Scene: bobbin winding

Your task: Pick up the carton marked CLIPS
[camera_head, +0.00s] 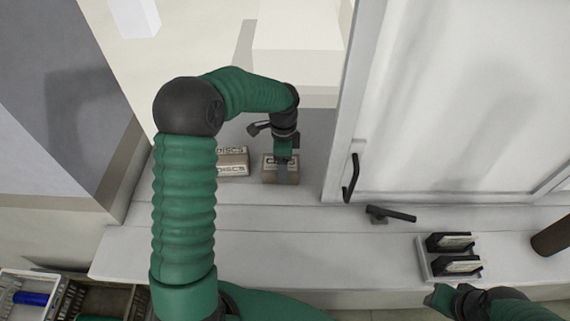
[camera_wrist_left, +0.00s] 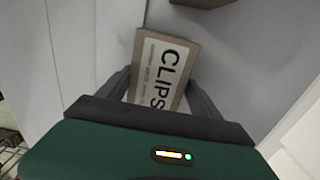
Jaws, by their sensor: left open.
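The carton marked CLIPS (camera_head: 281,176) is a small brown box with a white label, standing on the grey sill behind the window opening. In the left wrist view the CLIPS carton (camera_wrist_left: 161,66) lies between the two fingers, its label facing the camera. My left gripper (camera_head: 283,160) is at the carton from above; in the left wrist view its fingers (camera_wrist_left: 158,85) are open, one on each side of the carton. Whether they touch it cannot be told. My right gripper (camera_head: 450,298) is at the lower right of the head view, away from the carton; its fingers are only partly visible.
A carton marked DISCS (camera_head: 232,168) stands just left of the CLIPS carton, partly behind my arm. A white panel with a black handle (camera_head: 351,178) is close on the right. A black latch (camera_head: 391,214), a holder with black blocks (camera_head: 452,255) and a brown cylinder (camera_head: 551,238) are further right.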

